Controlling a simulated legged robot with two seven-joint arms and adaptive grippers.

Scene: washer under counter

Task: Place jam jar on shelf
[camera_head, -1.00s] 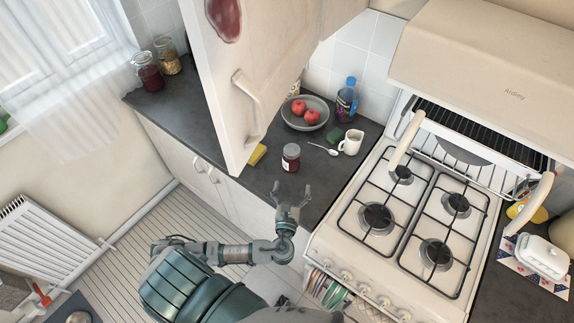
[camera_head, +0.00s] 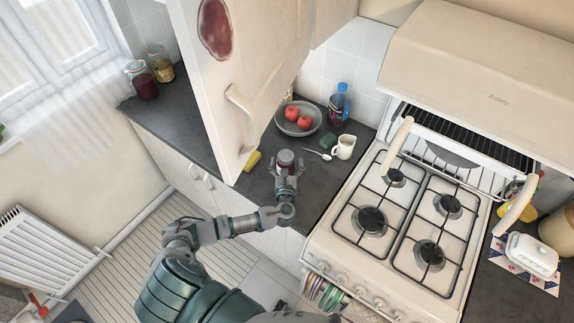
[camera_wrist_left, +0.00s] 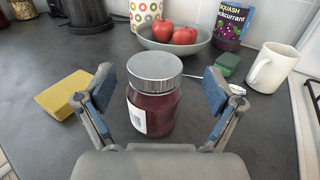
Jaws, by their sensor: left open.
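The jam jar (camera_head: 286,159) stands upright on the dark counter (camera_head: 318,180). It has a grey lid, dark red contents and a white label, and shows large in the left wrist view (camera_wrist_left: 154,108). My left gripper (camera_head: 286,172) is at the jar, and in the wrist view its two open fingers (camera_wrist_left: 157,92) stand on either side of the jar with gaps between. The cabinet door (camera_head: 225,85) stands open at the upper left; no shelf inside it is visible. My right gripper is not in view.
A yellow sponge (camera_wrist_left: 66,95) lies left of the jar. The stove (camera_head: 340,250) is on the right.

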